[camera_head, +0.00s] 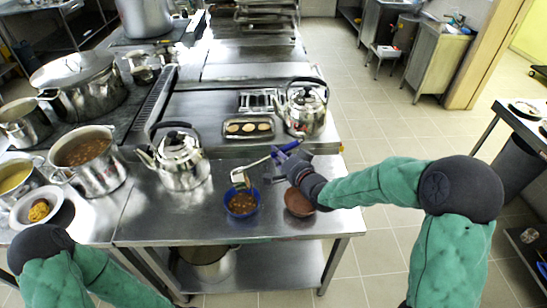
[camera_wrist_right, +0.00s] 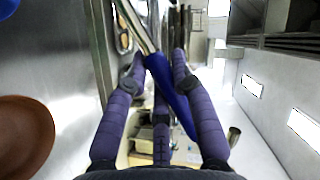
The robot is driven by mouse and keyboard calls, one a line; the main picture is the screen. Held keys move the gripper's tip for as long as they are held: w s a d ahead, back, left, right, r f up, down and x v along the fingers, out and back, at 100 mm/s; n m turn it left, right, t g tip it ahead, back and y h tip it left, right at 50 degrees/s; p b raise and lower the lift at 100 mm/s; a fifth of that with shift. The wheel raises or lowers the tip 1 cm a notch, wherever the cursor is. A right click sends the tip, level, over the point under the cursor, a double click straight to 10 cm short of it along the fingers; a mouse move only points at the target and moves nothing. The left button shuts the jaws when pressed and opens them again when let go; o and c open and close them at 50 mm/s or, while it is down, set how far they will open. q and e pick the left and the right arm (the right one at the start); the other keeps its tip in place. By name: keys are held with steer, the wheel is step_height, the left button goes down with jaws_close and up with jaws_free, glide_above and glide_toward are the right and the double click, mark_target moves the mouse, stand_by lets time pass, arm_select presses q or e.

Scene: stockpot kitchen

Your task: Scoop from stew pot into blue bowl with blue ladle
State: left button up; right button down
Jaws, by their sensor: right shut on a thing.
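The blue ladle (camera_head: 258,164) is held by my right gripper (camera_head: 280,162). In the right wrist view, my right gripper (camera_wrist_right: 158,72) is shut around its blue handle (camera_wrist_right: 174,95), and the metal shaft runs up and left. The ladle's head hangs over the back rim of the blue bowl (camera_head: 241,213); whether it holds stew or touches the rim I cannot tell. Brown chunky stew shows in the bowl. A blue edge in the wrist view's upper left corner may be the bowl. The metal stew pot (camera_head: 104,176), open with brown stew, stands at the left. My left gripper is out of view.
A brown bowl (camera_head: 299,204) sits right of the blue bowl. Two kettles (camera_head: 181,162) (camera_head: 307,113) and a tray of round pieces (camera_head: 249,128) stand behind. A white bowl (camera_head: 60,215) and other pots are at left. The counter's front edge is close to the bowls.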

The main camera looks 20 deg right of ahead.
steer(key=s+d+f+m+t+y+b, duration=0.1)
steer(key=d+f+m+t+b, duration=0.1)
steer(key=d+f+m+b, duration=0.3)
steer(key=shift+d+f+m+t+b, duration=0.35)
steer(key=shift+f+m+b, duration=0.25)
steer(key=shift+f+b, duration=1.1)
stand_by(0.9)
